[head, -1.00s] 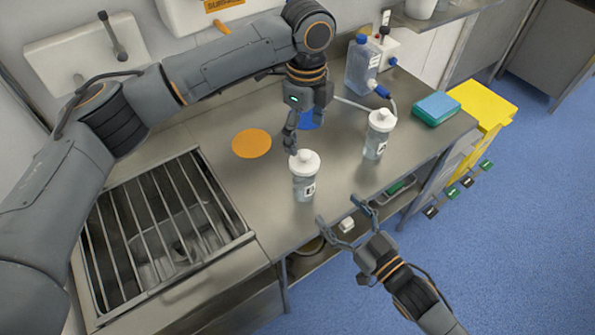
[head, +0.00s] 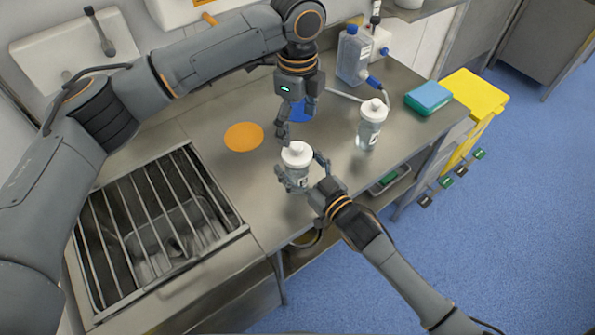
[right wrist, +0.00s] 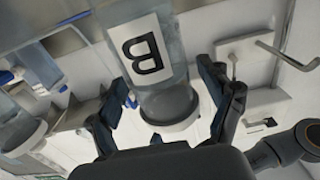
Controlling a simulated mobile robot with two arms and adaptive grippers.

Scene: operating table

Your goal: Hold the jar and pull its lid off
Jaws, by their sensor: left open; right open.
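The near jar (head: 298,178) is clear with a white lid (head: 297,153) and stands upright on the steel worktop. My right gripper (head: 303,173) is open, with one finger on each side of this jar. In the right wrist view the jar (right wrist: 178,48), with a letter B label, stands between the open fingers; I cannot tell whether they touch it. My left gripper (head: 295,126) is open and empty, above and just behind the lid, apart from it. A second jar (head: 370,130) with a white lid stands to the right.
A barred sink (head: 160,215) lies at the left. An orange disc (head: 243,137) and a blue disc (head: 299,111) mark the worktop. A large bottle (head: 354,55), a sponge-like blue and green block (head: 428,98) and a yellow bin (head: 475,95) are at the right.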

